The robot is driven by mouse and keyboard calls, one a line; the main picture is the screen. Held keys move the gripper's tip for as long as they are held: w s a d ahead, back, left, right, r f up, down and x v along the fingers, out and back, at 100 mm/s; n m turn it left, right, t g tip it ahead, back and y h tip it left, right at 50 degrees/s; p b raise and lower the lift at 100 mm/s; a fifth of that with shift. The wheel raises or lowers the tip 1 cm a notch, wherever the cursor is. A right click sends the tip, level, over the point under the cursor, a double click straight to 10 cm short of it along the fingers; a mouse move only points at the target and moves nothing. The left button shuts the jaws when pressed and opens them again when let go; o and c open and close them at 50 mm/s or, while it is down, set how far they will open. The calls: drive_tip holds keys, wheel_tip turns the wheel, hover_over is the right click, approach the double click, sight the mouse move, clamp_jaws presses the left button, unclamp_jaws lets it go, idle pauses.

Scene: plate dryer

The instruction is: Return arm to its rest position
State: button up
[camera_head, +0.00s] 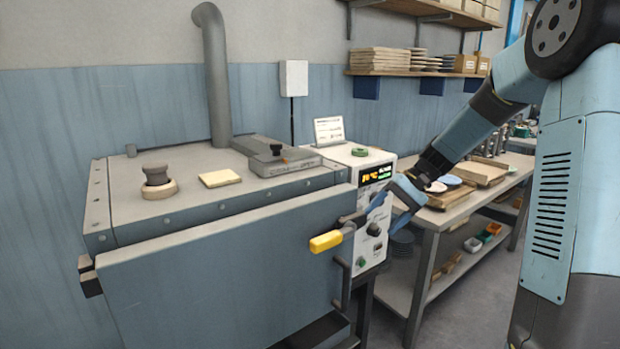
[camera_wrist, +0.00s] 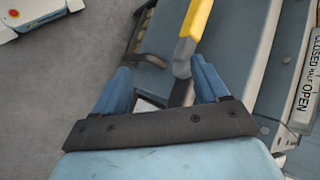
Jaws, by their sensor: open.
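My gripper (camera_wrist: 160,90) is open in the wrist view, its two blue fingers spread apart with nothing held between them. The yellow-handled lever (camera_wrist: 193,25) lies just beyond the fingertips, its grey end close to the right finger; I cannot tell whether they touch. In the head view my arm reaches in from the right, and my gripper (camera_head: 388,200) is at the dryer's front right corner, beside the lever's yellow grip (camera_head: 326,241). The plate dryer (camera_head: 220,280) is a blue-grey box, and its front door looks shut.
A control panel (camera_head: 372,235) with a lit display is right of the dryer. A workbench (camera_head: 460,205) with trays stands behind my arm. On the dryer top are a dark knob-like piece (camera_head: 156,175), a cream pad (camera_head: 220,178) and a grey device (camera_head: 285,161). Floor is clear at right.

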drive_tip(key=s+d+r+t+h, duration=0.1)
drive_tip(key=s+r+t+h, duration=0.1)
drive_tip(key=s, duration=0.7)
drive_tip(key=s+d+r+n+t+h, duration=0.1)
drive_tip(key=s+d+r+t+h, duration=0.1)
drive_tip(key=s+r, duration=0.3)
drive_tip(key=s+d+r+n+t+h, duration=0.1)
drive_tip(key=s+r+t+h, duration=0.2)
drive_tip(key=s, duration=1.1)
drive_tip(key=shift+d+r+t+h, duration=0.25)
drive_tip(key=shift+r+t+h, duration=0.1)
drive_tip(key=shift+h, duration=0.35)
drive_tip(key=shift+c, duration=0.3)
